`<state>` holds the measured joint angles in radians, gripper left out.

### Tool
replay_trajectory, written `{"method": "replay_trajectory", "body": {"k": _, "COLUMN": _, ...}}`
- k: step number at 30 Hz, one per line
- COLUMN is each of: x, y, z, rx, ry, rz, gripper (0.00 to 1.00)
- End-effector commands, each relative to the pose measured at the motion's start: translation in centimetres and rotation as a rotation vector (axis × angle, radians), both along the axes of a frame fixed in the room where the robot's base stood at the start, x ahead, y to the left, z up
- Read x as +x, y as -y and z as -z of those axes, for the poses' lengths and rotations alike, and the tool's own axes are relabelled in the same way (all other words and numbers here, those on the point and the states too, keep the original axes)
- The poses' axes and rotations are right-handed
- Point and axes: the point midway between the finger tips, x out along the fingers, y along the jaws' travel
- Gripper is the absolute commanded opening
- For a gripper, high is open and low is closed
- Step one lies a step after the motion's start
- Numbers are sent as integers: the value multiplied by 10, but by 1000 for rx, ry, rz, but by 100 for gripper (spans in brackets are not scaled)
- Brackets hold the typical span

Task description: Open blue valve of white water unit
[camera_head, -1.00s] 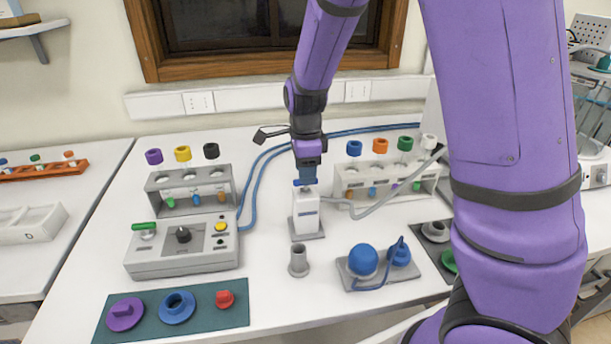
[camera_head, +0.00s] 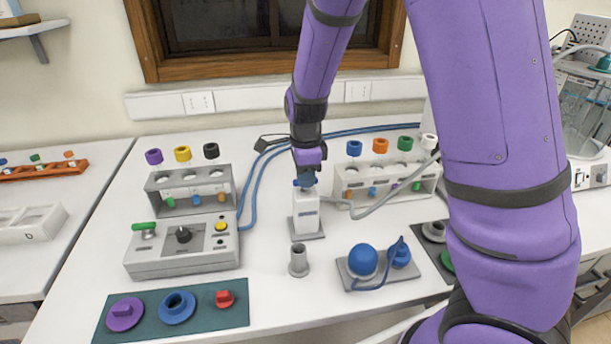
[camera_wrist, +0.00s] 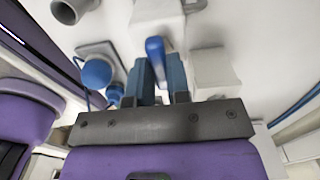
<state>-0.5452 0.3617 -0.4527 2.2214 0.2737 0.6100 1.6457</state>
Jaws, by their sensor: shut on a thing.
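The white water unit (camera_head: 306,213) stands upright on a grey base plate in the middle of the table. Its blue valve (camera_wrist: 156,52) shows in the wrist view as a long blue handle, with its near end between my fingers. My gripper (camera_head: 306,183) reaches down over the top of the unit and is shut on the blue valve. In the wrist view, my gripper's two blue-grey fingers (camera_wrist: 161,80) stand on either side of the handle. In the head view, the valve is mostly hidden by the fingers.
A rack with blue, orange, green and white caps (camera_head: 388,181) stands close to the right, with a grey hose. A control box (camera_head: 182,256) stands left. A grey cylinder (camera_head: 298,262) and a blue bulb (camera_head: 363,259) are in front. Blue hoses run behind.

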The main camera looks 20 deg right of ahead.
Motion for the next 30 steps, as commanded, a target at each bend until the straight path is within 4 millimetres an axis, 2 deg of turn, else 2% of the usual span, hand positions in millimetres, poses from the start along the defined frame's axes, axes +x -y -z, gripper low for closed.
{"method": "replay_trajectory", "body": {"k": 11, "x": 0, "y": 1, "z": 0, "rx": 1, "ry": 1, "rz": -194, "gripper": 0}}
{"method": "replay_trajectory", "body": {"k": 30, "x": 1, "y": 1, "z": 0, "rx": 0, "ry": 2, "rz": -797, "gripper": 0}}
